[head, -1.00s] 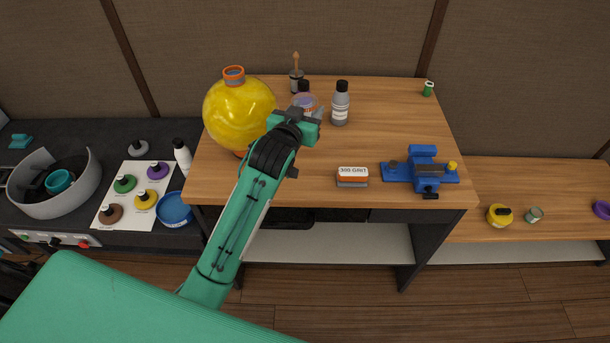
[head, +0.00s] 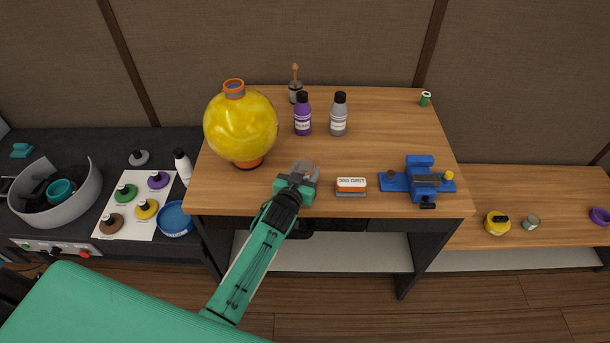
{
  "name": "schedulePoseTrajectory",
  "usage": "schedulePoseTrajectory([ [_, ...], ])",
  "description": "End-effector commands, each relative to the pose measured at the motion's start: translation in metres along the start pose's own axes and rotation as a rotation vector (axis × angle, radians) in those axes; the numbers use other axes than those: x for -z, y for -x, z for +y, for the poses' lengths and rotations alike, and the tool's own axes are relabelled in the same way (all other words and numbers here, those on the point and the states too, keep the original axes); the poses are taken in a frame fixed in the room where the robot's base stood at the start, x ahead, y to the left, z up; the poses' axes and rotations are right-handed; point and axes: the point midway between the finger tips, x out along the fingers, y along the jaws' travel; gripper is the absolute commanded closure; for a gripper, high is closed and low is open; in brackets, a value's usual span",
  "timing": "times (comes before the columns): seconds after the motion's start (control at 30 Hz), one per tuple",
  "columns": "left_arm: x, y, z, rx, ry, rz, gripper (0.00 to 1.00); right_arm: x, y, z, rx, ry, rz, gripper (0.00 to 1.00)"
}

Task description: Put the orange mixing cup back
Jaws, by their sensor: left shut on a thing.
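My left gripper (head: 297,181) is over the front part of the wooden workbench (head: 385,125), left of the sanding block. It is shut on a small see-through cup (head: 307,168) with a faint pinkish-orange tint, which I take to be the orange mixing cup. The gripper hides part of the cup, and I cannot tell whether the cup touches the bench top. My right gripper is not in view.
Purple (head: 303,115) and grey (head: 339,115) bottles and a brush pot (head: 295,91) stand behind. A sanding block (head: 351,187) and blue vise (head: 420,181) are right. The bench's back right is mostly clear.

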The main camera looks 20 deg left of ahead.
Motion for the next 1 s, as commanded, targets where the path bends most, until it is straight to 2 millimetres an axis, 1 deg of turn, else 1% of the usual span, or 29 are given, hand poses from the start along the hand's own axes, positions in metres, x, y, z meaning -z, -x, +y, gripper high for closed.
schedulePoseTrajectory([
  [0.03, -0.007, -0.001, 0.0, 0.001, 0.0, -0.002, 0.78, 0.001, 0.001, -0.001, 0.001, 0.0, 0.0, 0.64],
  [0.13, -0.017, -0.003, 0.0, 0.001, 0.001, -0.001, 0.78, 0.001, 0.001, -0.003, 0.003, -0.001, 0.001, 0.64],
  [0.53, -0.023, -0.003, 0.0, 0.0, 0.0, 0.0, 0.78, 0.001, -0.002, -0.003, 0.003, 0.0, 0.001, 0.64],
  [0.57, -0.022, -0.003, 0.0, 0.0, 0.0, 0.0, 0.5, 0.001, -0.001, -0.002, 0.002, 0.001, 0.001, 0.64],
  [0.6, -0.021, -0.003, 0.0, 0.0, 0.0, 0.0, 0.42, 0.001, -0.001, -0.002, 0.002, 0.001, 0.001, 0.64],
  [0.67, -0.021, -0.003, 0.0, 0.0, 0.0, 0.0, 0.32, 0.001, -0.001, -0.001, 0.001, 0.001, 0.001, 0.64],
  [0.9, -0.021, -0.003, 0.0, 0.0, 0.0, 0.0, 0.32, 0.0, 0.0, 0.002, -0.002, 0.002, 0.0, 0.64],
  [1.0, -0.018, -0.003, 0.0, 0.0, -0.001, 0.001, 0.32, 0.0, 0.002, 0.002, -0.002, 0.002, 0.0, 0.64],
])
